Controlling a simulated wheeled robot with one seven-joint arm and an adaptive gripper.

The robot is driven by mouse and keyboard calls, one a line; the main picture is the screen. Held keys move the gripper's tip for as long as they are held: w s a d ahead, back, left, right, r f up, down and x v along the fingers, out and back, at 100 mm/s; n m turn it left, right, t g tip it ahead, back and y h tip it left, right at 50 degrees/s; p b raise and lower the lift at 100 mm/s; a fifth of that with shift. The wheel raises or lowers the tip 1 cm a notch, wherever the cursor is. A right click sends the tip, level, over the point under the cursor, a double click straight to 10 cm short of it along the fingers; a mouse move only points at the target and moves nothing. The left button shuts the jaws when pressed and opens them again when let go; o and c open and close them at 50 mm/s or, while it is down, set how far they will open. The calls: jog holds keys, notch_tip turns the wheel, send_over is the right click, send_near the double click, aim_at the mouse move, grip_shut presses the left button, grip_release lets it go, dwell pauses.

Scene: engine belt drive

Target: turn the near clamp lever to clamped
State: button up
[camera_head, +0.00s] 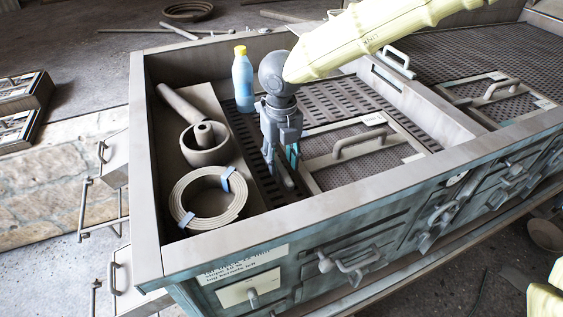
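My gripper (280,172) points down inside the grey tray-like top of the cabinet, left of the hatch with a bar handle. Its fingertips are low, near the slotted floor; the gap between them is not clear, and a grey piece shows at the tips. A teal patch shows beside the right finger. I cannot tell which part is the near clamp lever. On the cabinet's front face are a grey bar-shaped handle (347,265) and a second lever-like handle (440,214) further right. My gripper is apart from both.
A blue bottle with yellow cap (242,80), a round cup (205,143) and a coiled belt with blue ties (208,197) are left of my gripper. The hatch handle (360,142) stands up to its right. The tray's raised rim (330,204) runs along the front.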

jog(key=shift+f, duration=1.05)
grip_shut()
